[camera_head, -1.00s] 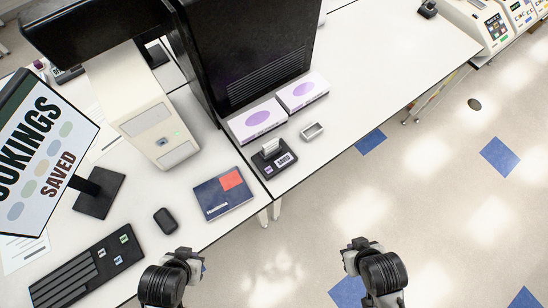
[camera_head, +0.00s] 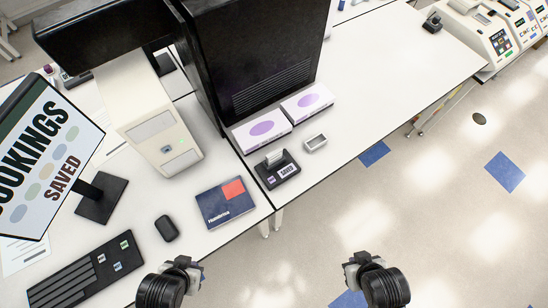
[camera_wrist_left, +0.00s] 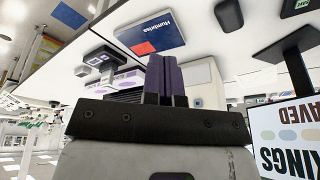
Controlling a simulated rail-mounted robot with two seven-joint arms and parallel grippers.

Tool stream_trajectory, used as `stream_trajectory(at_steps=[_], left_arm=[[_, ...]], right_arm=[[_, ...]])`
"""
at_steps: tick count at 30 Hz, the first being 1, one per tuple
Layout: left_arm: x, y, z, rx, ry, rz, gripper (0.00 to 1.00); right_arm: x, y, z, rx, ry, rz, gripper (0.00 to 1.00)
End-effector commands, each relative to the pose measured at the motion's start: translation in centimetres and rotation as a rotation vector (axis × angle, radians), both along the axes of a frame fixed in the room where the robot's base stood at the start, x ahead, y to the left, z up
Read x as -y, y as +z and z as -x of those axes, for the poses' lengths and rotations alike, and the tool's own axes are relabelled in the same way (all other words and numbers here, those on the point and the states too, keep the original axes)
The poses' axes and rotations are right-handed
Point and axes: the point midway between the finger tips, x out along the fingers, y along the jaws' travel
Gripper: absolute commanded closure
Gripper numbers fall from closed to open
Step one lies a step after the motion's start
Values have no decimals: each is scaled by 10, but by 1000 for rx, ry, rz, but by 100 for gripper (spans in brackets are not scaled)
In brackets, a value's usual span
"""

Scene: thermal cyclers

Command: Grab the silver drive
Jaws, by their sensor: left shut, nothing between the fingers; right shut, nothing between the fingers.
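A small silver, box-like item (camera_head: 315,142), which looks like the silver drive, lies on the white desk near its front edge, just right of a black tape dispenser (camera_head: 277,169). My left gripper (camera_head: 188,265) is at the bottom of the head view, in front of the desk and well below and left of the silver item. Its dark fingers (camera_wrist_left: 166,80) are together and empty in the left wrist view. My right gripper (camera_head: 352,262) is over the floor, apart from the desk, shut with nothing seen in it.
Two white-and-purple boxes (camera_head: 306,103) stand behind the silver item, before a large black case (camera_head: 255,60). The desk right of the silver item is clear.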

Motion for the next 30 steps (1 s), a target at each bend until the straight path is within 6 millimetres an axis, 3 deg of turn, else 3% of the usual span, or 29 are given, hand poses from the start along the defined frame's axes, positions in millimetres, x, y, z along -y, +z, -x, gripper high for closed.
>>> stream_trajectory(at_steps=[6, 30], left_arm=[[1, 0, 0, 0, 2, 4, 100], [2, 0, 0, 0, 4, 5, 23]], right_arm=[[0, 0, 0, 0, 0, 0, 100], [0, 0, 0, 0, 0, 0, 100]])
